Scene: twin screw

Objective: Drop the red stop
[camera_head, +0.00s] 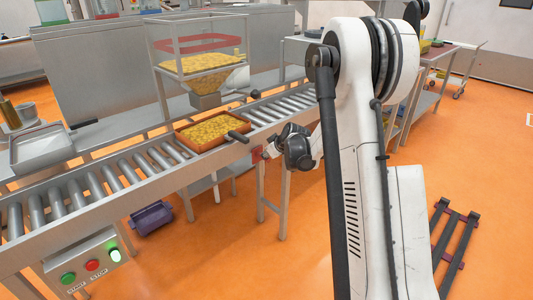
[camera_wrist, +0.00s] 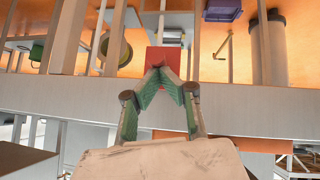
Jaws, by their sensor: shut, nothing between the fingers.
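A red block-like piece, the likely red stop (camera_head: 257,155), is at the near side rail of the roller conveyor (camera_head: 150,168). In the wrist view the red stop (camera_wrist: 165,54) is directly beyond the fingertips, against the grey rail. My gripper (camera_wrist: 159,73) is shut with its green-padded fingertips together and nothing between them. The tips overlap the red piece's lower edge in the picture; I cannot tell whether they touch it. In the head view my gripper (camera_head: 272,153) is beside the rail, partly hidden by its own wrist.
An orange tray of yellow pieces (camera_head: 203,146) sits on the rollers, by a hopper frame (camera_head: 152,70). A control box (camera_head: 75,283) with green buttons and a red STOP button hangs at front left. A purple crate (camera_head: 152,217) is under the conveyor.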

